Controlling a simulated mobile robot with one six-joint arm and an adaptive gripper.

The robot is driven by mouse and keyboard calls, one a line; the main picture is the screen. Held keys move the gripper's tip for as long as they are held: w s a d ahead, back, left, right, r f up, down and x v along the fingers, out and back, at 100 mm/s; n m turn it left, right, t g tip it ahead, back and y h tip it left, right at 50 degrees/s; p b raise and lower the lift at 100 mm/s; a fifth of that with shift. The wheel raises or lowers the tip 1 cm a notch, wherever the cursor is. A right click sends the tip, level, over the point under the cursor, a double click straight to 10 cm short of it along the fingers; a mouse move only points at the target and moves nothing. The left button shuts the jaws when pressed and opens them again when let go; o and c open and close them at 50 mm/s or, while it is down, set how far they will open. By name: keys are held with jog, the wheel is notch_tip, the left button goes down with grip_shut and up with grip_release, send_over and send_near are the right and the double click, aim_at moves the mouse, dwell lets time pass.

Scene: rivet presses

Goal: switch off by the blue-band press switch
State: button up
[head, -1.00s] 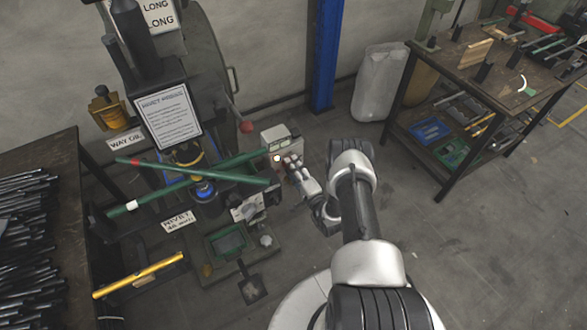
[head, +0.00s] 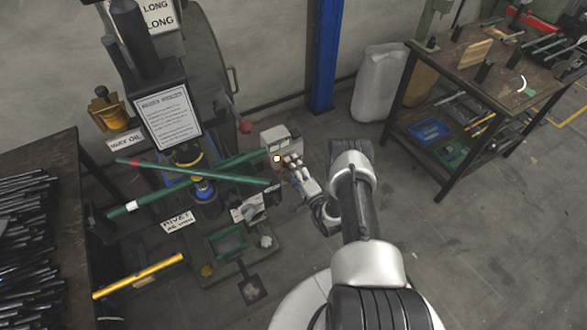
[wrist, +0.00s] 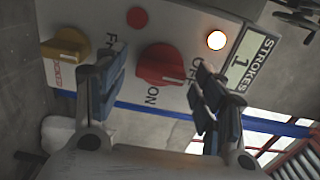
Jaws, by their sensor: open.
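A grey control box (head: 281,139) stands beside the press. The wrist view shows its face close up, with a red rotary switch (wrist: 162,65) between ON and OFF lettering; I cannot tell its setting for sure. A round white lamp (wrist: 217,40) is lit, and a STROKES counter (wrist: 245,60) reads 1. My gripper (head: 291,162) is at the box front and hides the switch in the head view. In the wrist view my gripper (wrist: 161,62) is open, one finger either side of the red switch, with no clear contact. A blue band (head: 203,190) shows on the press.
A yellow knob (wrist: 66,48) and small red button (wrist: 137,17) are on the same box face. Green bars (head: 195,172) cross in front of the press. A red-ball lever (head: 246,127) is just behind the box. Floor toward the workbench (head: 455,80) is clear.

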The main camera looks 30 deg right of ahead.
jog(key=s, duration=1.2)
jog(key=shift+d, duration=0.15)
